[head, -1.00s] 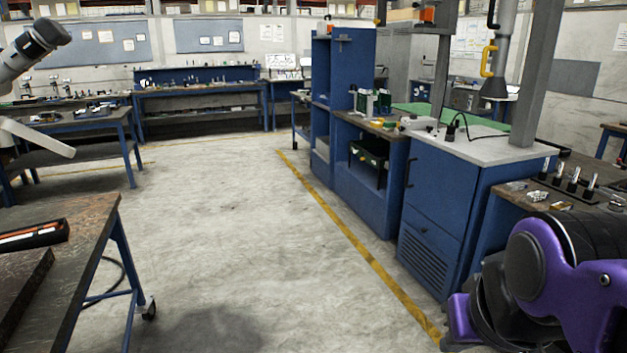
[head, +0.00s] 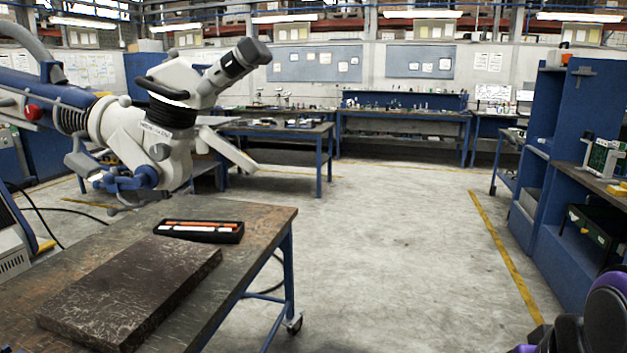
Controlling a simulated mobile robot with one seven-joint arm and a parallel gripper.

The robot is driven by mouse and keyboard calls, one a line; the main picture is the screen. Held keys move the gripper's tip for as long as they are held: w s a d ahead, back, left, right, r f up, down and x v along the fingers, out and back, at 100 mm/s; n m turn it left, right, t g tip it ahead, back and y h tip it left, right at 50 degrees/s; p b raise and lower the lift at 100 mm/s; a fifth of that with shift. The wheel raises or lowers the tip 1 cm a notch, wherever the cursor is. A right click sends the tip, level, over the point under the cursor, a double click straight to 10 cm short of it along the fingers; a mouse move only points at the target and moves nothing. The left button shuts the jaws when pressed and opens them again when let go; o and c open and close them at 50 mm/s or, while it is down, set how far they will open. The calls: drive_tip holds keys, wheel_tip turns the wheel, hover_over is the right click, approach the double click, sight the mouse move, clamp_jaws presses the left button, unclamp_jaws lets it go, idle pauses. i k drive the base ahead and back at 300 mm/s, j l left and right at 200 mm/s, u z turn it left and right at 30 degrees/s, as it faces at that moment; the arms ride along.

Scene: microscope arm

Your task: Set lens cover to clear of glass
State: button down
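A surgical-type microscope head (head: 165,125), white with dark bands, hangs at left on a blue and white arm (head: 45,105) above the near table. Its dark eyepiece (head: 240,62) points up and right. A pale flat flap (head: 228,148) sticks out from its right side, tilted down to the right; I cannot tell for sure that it is the lens cover. The lens glass under the head is not visible from here. My gripper is not in view; only a purple and black part of my arm shows at the lower right edge.
The near worktable (head: 250,222) carries a dark slab (head: 135,285) and a black tray (head: 215,240) with orange and white sticks, below the microscope. Blue cabinets (head: 565,150) stand at right. The floor (head: 390,260) between is clear. Workbenches line the back.

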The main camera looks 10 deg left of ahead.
sight(112, 210)
drive_tip(key=i+u, duration=0.45)
drive_tip(key=i+l+u, duration=0.1)
drive_tip(key=i+u, duration=0.5)
drive_tip(key=u, duration=0.25)
drive_tip(key=i+u, duration=0.15)
drive_tip(key=u, duration=0.3)
drive_tip(key=i+u, duration=0.1)
drive_tip(key=u, duration=0.3)
drive_tip(key=l, duration=0.05)
